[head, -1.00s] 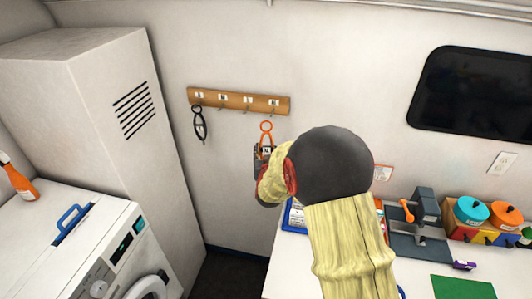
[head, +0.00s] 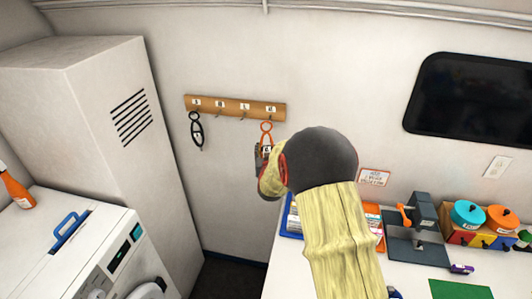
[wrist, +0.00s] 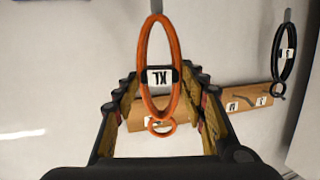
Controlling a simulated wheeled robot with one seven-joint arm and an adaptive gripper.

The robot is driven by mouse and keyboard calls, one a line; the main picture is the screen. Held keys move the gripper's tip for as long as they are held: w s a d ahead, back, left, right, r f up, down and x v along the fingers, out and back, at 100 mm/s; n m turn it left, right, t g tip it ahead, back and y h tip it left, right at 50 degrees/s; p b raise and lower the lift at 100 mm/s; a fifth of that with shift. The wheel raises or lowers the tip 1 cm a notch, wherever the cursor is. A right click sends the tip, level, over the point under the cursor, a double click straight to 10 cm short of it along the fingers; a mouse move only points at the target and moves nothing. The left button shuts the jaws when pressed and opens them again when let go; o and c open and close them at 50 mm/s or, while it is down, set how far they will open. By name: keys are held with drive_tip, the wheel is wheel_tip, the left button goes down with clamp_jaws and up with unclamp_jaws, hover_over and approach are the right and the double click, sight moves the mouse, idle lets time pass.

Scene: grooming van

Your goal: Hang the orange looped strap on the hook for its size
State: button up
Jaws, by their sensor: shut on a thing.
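The orange looped strap (wrist: 143,55) has a large loop, a small ring and a white tag that reads XL, upside down in the wrist view. My gripper (wrist: 163,92) is shut on the strap around the tag. In the head view my gripper (head: 262,153) is partly hidden by my arm, with the strap's ring (head: 266,127) above it. The wooden hook board (head: 232,107) on the wall has hooks labelled S, M, L and XL from left to right. The ring is just below the rightmost hook (head: 269,117), labelled XL. I cannot tell whether they touch.
A black looped strap (head: 197,130) hangs at the S hook on the left. A tall grey cabinet (head: 110,110) and a washing machine (head: 75,240) stand left. A white table with a blue-rimmed tray (head: 290,216), a grey stand (head: 424,215) and coloured pots is below right.

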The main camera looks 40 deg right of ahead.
drive_tip(key=shift+w+d, duration=0.8)
drive_tip(key=shift+d, duration=0.1)
drive_tip(key=shift+w+d+f+b, duration=0.5)
drive_tip(key=shift+f+b, duration=0.15)
drive_tip(key=shift+b, duration=0.45)
drive_tip(key=o, duration=1.3)
drive_tip(key=v, duration=1.2)
